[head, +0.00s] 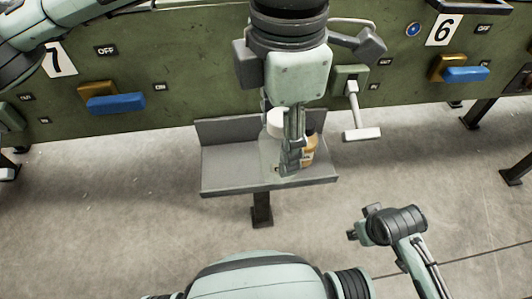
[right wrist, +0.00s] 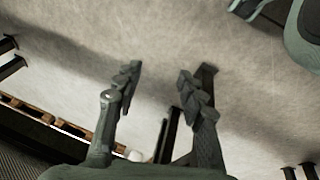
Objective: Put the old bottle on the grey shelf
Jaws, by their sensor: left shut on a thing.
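The grey shelf (head: 230,172) stands on a post in front of the green panel. My left gripper (head: 290,165) reaches down over it, shut on the brown bottle (head: 310,150) with an orange label. The fingers hide much of this bottle, which appears upright and low at the shelf; I cannot tell if it touches the surface. A second bottle with a white cap (head: 276,120) stands just left of the fingers, partly hidden. My right gripper (head: 364,225) is away from the shelf at lower right; the right wrist view shows its fingers (right wrist: 160,95) apart and empty.
The green panel (head: 190,75) behind carries blue-handled levers (head: 117,103) and a T-shaped handle (head: 361,133) just right of the shelf. The shelf's left part is clear. Open concrete floor lies around the post.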

